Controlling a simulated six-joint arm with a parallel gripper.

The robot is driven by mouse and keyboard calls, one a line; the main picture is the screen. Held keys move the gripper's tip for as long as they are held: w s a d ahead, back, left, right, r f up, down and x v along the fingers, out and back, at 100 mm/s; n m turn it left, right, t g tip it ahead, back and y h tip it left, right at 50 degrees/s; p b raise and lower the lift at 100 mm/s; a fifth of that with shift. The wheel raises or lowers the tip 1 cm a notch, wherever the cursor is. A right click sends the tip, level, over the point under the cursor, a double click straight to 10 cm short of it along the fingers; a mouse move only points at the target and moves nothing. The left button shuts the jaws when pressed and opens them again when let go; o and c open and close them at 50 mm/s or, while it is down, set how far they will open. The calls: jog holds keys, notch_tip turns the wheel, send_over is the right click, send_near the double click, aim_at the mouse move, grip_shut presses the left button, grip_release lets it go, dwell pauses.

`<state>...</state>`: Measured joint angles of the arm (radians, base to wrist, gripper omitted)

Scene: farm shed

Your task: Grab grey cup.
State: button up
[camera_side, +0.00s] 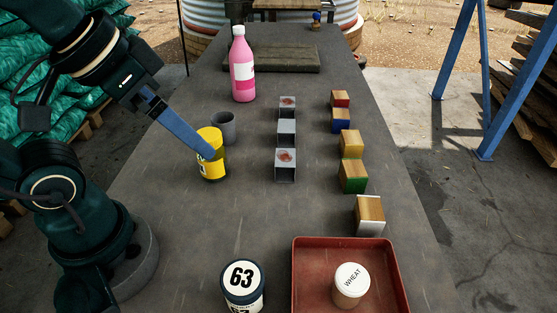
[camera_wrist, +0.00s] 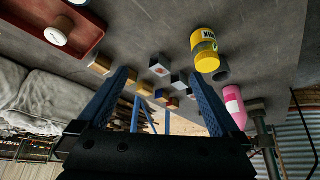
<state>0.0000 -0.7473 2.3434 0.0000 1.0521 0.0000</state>
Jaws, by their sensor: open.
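The grey cup (camera_side: 223,127) stands upright on the table, just behind and to the right of a yellow can (camera_side: 211,167). In the wrist view the grey cup (camera_wrist: 222,73) is partly hidden behind the yellow can (camera_wrist: 204,50). My gripper (camera_side: 212,155) appears in the side view with its blue finger in front of the yellow can's upper part; I cannot tell whether they touch. In the wrist view my gripper (camera_wrist: 165,90) has its two blue fingers wide apart with nothing held between them. The cup is outside the fingers, beyond the right one.
A pink bottle (camera_side: 242,66) stands behind the cup. Grey blocks (camera_side: 286,133) and a row of coloured wooden blocks (camera_side: 351,144) lie to the right. A can marked 63 (camera_side: 243,284) and a red tray (camera_side: 305,270) with a WHEAT jar (camera_side: 351,286) are in front.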

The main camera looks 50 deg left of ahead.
jog(key=w+d+r+t+h, duration=0.35)
jog(key=w+r+t, duration=0.55)
jog(key=w+r, duration=1.25)
jog(key=w+a+r+n+t+y, duration=0.3)
jog(key=w+r+n+t+y, duration=0.15)
jog(key=r, duration=0.25)
jog(key=w+a+n+g+y, duration=0.2)
jog(key=w+a+n+y, duration=0.3)
jog(key=a+n+y, duration=0.5)
jog(key=a+f+n+g+y, duration=0.35)
jog(key=a+f+g, duration=0.2)
jog(key=a, duration=0.25)
jog(key=n+g+h, duration=0.3)
jog(key=n+g, duration=0.1)
jog(key=g, duration=1.3)
send_over(232, 141)
notch_tip(232, 141, down, 22)
jog(key=shift+n, duration=0.3)
jog(key=f, duration=1)
jog(key=a+f, duration=0.1)
jog(key=f, duration=0.4)
jog(key=shift+w+f, duration=0.25)
jog(key=shift+f, duration=0.15)
jog(key=shift+t, duration=0.3)
jog(key=shift+x, duration=2.5)
